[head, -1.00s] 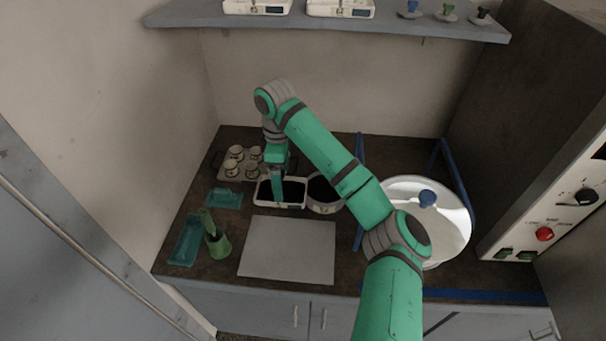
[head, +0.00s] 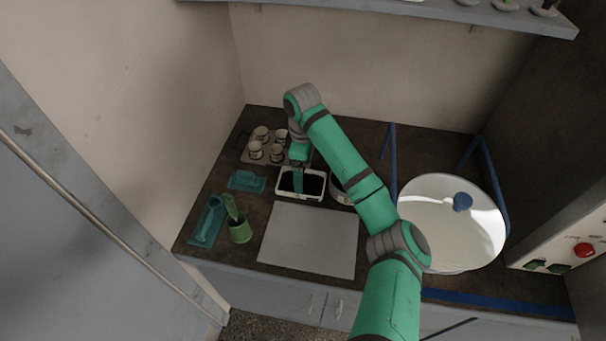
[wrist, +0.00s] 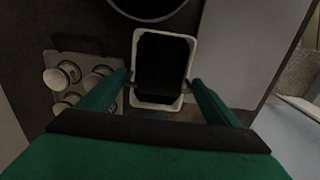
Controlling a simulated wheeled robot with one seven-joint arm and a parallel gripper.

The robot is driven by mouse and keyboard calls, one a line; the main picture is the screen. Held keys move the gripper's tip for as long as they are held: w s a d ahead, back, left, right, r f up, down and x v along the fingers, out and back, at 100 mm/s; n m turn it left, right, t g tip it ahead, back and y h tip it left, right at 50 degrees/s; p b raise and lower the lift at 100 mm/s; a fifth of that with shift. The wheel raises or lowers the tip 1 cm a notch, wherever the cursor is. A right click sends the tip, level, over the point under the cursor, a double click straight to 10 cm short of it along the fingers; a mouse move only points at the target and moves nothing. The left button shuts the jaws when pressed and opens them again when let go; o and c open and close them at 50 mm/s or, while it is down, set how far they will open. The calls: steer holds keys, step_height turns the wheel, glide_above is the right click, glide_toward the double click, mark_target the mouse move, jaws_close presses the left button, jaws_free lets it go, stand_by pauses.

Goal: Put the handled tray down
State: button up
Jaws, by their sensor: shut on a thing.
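The handled tray is a white-rimmed rectangular tray with a dark inside, seen in the head view (head: 312,199) and the wrist view (wrist: 165,35). It looks level over the dark counter, just behind the pale board. My gripper (wrist: 160,80) is shut on it, one finger at each long side. In the head view my gripper (head: 298,180) reaches down to the tray from above. My fingers hide part of it. I cannot tell whether its underside touches the counter.
A tray of several cups (head: 262,160) stands close left. A round pan (head: 337,190) is close right, partly behind my arm. The pale board (head: 310,240) is bare. Teal holders (head: 246,181), a green cup (head: 239,232) and a large white drum (head: 450,240) stand around.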

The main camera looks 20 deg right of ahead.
steer(key=shift+f, duration=1)
steer(key=shift+f, duration=0.15)
steer(key=o, duration=1.5)
